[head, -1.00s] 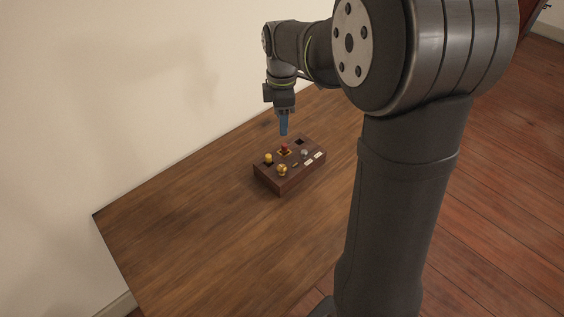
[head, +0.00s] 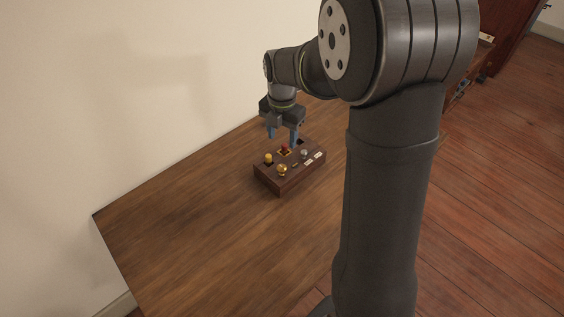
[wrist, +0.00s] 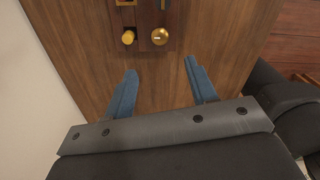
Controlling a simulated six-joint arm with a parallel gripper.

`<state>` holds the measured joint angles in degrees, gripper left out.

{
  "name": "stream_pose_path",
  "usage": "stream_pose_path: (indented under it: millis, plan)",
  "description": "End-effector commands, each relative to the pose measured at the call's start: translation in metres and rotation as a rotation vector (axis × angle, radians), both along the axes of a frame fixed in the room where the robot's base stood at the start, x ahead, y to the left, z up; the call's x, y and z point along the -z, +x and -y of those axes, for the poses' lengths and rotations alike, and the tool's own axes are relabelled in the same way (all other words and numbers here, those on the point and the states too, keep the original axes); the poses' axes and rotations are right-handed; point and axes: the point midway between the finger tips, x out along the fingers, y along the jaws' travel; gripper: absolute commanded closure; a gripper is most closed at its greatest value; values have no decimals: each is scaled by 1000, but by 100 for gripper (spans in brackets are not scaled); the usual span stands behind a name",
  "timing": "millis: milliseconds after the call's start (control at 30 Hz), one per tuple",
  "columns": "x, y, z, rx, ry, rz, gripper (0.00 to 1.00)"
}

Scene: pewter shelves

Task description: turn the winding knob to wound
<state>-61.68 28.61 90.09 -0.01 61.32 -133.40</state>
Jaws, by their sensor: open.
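A dark wooden control box (head: 283,186) sits on the table. On it are a round brass knob (head: 282,170), a yellow cylindrical knob (head: 268,158), a red knob (head: 284,148) and a small grey knob (head: 304,153). I cannot tell which is the winding knob; no label is readable. My gripper (head: 282,137) is open and empty, above the far side of the box. In the wrist view the brass knob (wrist: 160,36) and the yellow knob (wrist: 128,38) lie beyond the blue fingertips of my gripper (wrist: 160,67), not between them.
The wooden table (head: 205,220) is clear to the left and in front of the box. A pale wall (head: 130,90) runs along the table's far-left edge. White labels (head: 313,159) are on the box's right side.

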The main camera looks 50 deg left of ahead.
Motion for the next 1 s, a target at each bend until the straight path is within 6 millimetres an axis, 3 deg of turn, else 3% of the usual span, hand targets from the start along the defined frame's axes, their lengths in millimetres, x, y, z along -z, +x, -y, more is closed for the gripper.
stream_pose_path:
  millis: [300,500,700,967,1000]
  plan:
    - [71,-1,1,1,-5,-2,48]
    - [102,0,0,2,-1,0,48]
    - [115,0,0,2,1,1,48]
    - [117,0,0,2,1,1,48]
    - [117,0,0,2,1,1,52]
